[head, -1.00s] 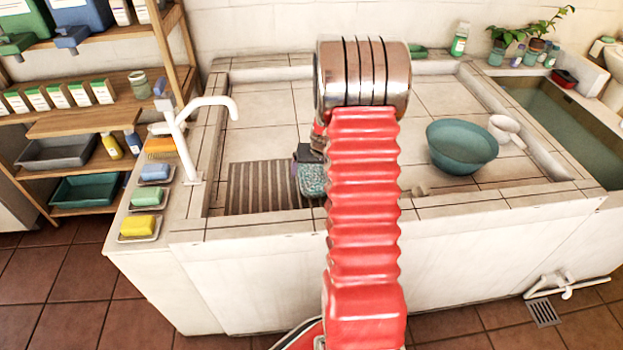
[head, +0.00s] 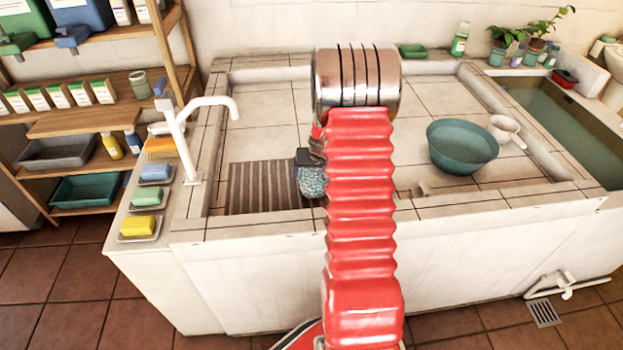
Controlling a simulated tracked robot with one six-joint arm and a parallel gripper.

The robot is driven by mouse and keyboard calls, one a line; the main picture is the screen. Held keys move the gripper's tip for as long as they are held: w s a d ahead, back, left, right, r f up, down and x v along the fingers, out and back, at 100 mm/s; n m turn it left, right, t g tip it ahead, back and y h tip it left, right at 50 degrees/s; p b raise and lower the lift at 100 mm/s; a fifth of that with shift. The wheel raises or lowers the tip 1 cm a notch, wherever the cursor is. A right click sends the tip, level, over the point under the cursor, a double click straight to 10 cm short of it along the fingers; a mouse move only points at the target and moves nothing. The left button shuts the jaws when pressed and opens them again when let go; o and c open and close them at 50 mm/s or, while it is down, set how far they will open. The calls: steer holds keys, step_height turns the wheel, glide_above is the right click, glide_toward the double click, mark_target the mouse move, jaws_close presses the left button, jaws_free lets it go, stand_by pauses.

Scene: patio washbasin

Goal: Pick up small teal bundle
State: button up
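A small teal, speckled bundle (head: 311,182) is in the basin in the head view, at the right edge of the brown striped mat. The red arm hides its right side. The dark end of my gripper (head: 304,158) is right at the bundle's far upper edge and appears to touch or overlap it. The fingers are mostly hidden behind my arm and the bundle, so I cannot tell if they are closed on it.
The striped mat (head: 262,187) lies on the basin floor below the white tap (head: 185,130). Soaps on dishes line the left ledge. The basin's front rim (head: 450,207) is raised.

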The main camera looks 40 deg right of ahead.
mark_target(312, 171)
steer(key=c, duration=1)
step_height(312, 171, up, 10)
steer(key=shift+r, duration=0.1)
stand_by(0.6)
